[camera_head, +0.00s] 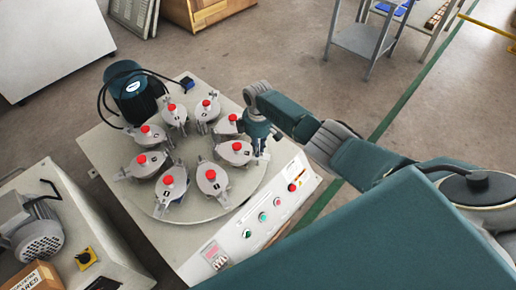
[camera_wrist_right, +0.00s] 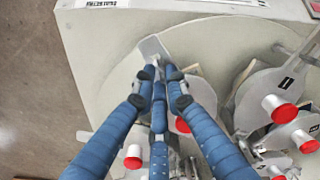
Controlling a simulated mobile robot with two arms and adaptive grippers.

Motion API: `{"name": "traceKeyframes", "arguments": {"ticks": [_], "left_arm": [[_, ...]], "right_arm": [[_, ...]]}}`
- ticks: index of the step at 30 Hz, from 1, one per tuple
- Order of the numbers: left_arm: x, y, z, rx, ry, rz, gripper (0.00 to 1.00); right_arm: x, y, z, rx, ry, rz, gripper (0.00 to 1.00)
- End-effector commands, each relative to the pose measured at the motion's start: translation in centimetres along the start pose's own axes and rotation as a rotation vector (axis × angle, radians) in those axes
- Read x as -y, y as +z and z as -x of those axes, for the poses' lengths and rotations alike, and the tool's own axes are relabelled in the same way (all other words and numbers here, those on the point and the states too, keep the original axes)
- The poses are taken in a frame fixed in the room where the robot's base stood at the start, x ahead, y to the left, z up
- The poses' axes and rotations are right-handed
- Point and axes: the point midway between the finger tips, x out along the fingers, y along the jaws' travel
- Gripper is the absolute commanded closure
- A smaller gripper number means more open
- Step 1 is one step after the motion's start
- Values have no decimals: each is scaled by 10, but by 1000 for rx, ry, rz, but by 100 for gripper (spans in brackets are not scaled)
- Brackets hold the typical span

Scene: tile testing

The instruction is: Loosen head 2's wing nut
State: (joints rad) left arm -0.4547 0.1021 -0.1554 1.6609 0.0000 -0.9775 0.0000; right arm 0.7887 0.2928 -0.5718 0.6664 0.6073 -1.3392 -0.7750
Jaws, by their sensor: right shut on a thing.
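My right gripper (camera_head: 262,143) is over the right side of the round turntable (camera_head: 205,206), beside a grey disc-shaped head (camera_head: 237,158) with a red knob. In the right wrist view the blue fingers of the right gripper (camera_wrist_right: 161,76) are shut on a light grey wing nut (camera_wrist_right: 152,48), with its flat wing showing just beyond the fingertips. The fingers cover most of the head below; part of its red knob (camera_wrist_right: 183,125) shows. I cannot read a number 2 on this head. My left gripper is in neither view.
Several similar heads with red knobs (camera_head: 211,175) ring the turntable close by. A dark green motor (camera_head: 133,95) stands at the machine's back left corner. The control panel (camera_head: 262,217) with buttons lies along the front right edge. Open floor lies beyond.

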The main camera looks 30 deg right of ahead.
Motion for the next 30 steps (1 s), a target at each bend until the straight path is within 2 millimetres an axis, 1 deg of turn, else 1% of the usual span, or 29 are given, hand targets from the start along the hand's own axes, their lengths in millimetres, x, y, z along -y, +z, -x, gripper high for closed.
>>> {"name": "traceKeyframes", "arguments": {"ticks": [10, 11, 12, 13, 14, 23, 26, 30], "left_arm": [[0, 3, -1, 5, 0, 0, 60], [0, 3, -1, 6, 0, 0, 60], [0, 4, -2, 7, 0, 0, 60], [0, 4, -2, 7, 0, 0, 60], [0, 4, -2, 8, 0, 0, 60], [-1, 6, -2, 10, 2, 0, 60], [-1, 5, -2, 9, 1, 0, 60], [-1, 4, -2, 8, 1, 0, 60]], "right_arm": [[1, 0, 0, 0, -1, 6, 100], [1, 0, 0, 0, -1, 6, 84], [1, 0, 0, 0, -1, 5, 76], [1, 0, 0, 0, 0, 5, 70], [0, 0, 0, 0, 0, 5, 69], [0, 0, 1, 0, 0, 4, 69], [0, -1, 7, -1, 0, 4, 69], [-1, 0, 25, -2, 2, 5, 69]]}}
